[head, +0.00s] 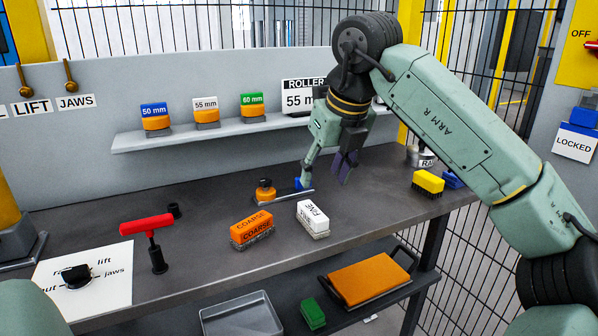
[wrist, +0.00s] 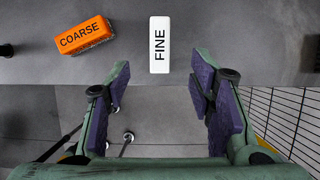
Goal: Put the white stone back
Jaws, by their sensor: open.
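The white stone (head: 313,217), marked FINE, lies on the dark bench top, to the right of the orange COARSE stone (head: 251,228). In the wrist view the white stone (wrist: 160,45) is upright in the picture, beyond the fingertips and roughly centred between them; the orange stone (wrist: 83,38) is to its left. My gripper (head: 326,172) is open and empty, above the bench and behind the white stone in the head view. Its two purple-padded fingers (wrist: 160,78) are spread wide in the wrist view and touch neither stone.
A tool with an orange knob (head: 265,190) lies close to my gripper. A red-handled T-tool (head: 155,240) stands at left, a yellow brush (head: 428,182) at right. The lower shelf holds a grey tray (head: 240,318), an orange board (head: 370,281) and a green block (head: 312,313).

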